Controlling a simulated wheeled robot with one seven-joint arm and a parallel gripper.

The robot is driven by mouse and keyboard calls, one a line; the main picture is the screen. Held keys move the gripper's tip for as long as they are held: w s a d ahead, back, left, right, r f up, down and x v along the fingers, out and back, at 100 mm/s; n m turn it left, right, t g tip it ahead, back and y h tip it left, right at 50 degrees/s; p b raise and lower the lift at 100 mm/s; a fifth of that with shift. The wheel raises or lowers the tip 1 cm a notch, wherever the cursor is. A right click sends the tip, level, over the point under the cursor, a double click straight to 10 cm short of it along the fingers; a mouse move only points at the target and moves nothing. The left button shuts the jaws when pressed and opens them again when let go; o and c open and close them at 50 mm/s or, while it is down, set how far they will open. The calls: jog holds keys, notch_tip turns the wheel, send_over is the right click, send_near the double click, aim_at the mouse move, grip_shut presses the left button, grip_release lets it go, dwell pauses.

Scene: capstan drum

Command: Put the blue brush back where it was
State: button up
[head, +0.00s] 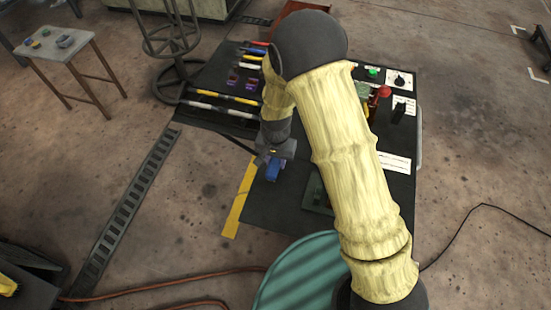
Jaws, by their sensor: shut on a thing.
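A small blue thing, which looks like the blue brush (273,171), shows just below my gripper (271,160). My gripper is shut on it, over the dark panel near the yellow strip. The fingers are small and partly hidden by the wrist. I cannot tell whether the brush touches the surface below. My arm hides part of the panel's middle.
The dark console (285,205) carries coloured rods (225,97) at left and a red knob (384,91) with switches at right. A yellow strip (240,202) lies left of the gripper. A teal drum (298,273) stands in front. A stool (60,42) is far left.

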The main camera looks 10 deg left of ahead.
aim_at(276, 160)
jog(key=shift+f, duration=0.1)
jog(key=o, duration=0.9)
jog(key=shift+o, duration=0.2)
notch_tip(276, 160, up, 12)
jog(key=b, duration=0.1)
jog(key=shift+s, duration=0.1)
dwell(0.7)
